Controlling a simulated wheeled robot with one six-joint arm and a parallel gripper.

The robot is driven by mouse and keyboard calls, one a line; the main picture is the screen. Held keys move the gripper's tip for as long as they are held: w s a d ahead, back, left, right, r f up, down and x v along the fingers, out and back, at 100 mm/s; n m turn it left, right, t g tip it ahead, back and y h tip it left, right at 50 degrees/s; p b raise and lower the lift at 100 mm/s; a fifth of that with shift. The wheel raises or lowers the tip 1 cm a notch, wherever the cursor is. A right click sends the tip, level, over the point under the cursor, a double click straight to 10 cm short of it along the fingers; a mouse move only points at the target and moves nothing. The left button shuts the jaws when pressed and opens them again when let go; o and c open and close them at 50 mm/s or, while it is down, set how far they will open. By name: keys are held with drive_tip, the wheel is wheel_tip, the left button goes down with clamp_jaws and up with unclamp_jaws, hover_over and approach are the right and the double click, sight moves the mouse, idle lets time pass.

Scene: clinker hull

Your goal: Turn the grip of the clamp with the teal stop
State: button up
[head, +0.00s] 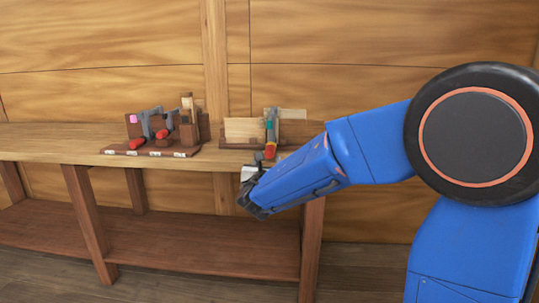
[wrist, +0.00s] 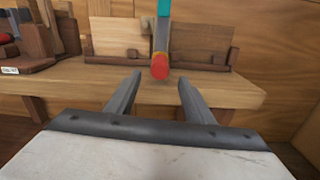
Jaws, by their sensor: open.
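The clamp with the teal stop (head: 269,124) stands upright at the right part of the bench, against a wooden board. In the wrist view its teal stop (wrist: 164,7) is at the top edge, with a grey bar below it. Its red-orange grip (wrist: 160,67) hangs at the lower end of the bar and points toward me. My gripper (wrist: 158,80) is open and empty, its two fingers apart on either side of the grip in the picture. I cannot tell how far the tips are from the grip. In the head view my arm partly covers this area.
To the left, a dark wooden rack (head: 190,140) holds other clamps with red grips (head: 137,143) and a pink stop (head: 133,118). The workbench (head: 60,140) has bare top at its left. Its front edge and legs lie below. A plank wall stands behind.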

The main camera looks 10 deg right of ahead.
sight(269, 155)
drive_tip(key=x, duration=0.8)
drive_tip(key=shift+c, duration=0.3)
drive_tip(key=c, duration=1)
